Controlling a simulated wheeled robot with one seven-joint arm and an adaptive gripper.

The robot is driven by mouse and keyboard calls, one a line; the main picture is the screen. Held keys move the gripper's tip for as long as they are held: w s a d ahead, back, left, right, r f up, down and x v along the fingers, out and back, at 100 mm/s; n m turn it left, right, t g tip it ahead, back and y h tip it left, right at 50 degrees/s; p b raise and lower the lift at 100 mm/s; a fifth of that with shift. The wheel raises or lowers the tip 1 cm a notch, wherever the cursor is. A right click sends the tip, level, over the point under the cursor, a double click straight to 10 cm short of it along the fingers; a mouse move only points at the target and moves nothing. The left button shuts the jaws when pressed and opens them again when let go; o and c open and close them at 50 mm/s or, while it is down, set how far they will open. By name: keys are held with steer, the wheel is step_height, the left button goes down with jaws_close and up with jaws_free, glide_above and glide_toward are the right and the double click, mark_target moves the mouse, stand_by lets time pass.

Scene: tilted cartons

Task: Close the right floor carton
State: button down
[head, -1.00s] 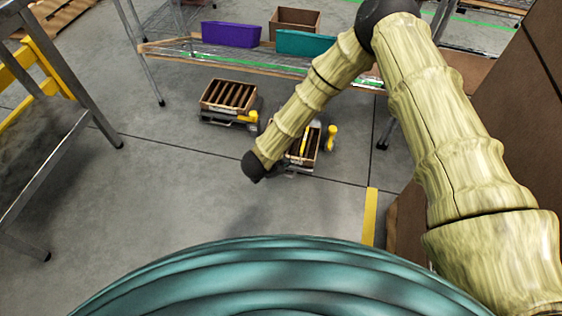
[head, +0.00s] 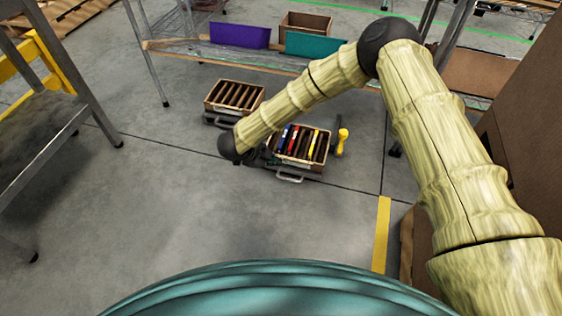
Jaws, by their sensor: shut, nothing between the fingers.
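The right floor carton (head: 316,164) stands on the floor in the middle of the head view, on a low dark base with a silver handle. It is open at the top. Dark dividers and several coloured items, blue, red and yellow, show inside. I cannot make out its flaps clearly. My gripper (head: 262,157) is a small dark shape beyond the wrist, at the left side of this carton. It is shut and empty, and partly lost against the dark base. I cannot tell whether it touches the carton.
A second open carton (head: 235,96) with dividers stands behind to the left. A yellow-topped part (head: 343,136) stands right of the right carton. Behind is a low shelf with a purple bin (head: 239,36) and a teal bin (head: 316,46). A metal-legged table (head: 45,130) is at left. The front floor is clear.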

steer(key=b, duration=0.5)
glide_toward(294, 161)
step_height(294, 161, down, 4)
steer(key=s+d, duration=0.1)
steer(key=s, duration=0.1)
steer(key=shift+w+d+b, duration=0.25)
steer(key=shift+w+b, duration=0.05)
steer(key=shift+w, duration=0.3)
steer(key=shift+w+d+b, duration=0.2)
steer(key=shift+w+b, duration=0.15)
steer(key=shift+w, duration=0.3)
steer(key=shift+w+d+b, duration=0.25)
steer(key=shift+w+b, duration=0.05)
steer(key=shift+w, duration=0.3)
steer(key=shift+w, duration=0.1)
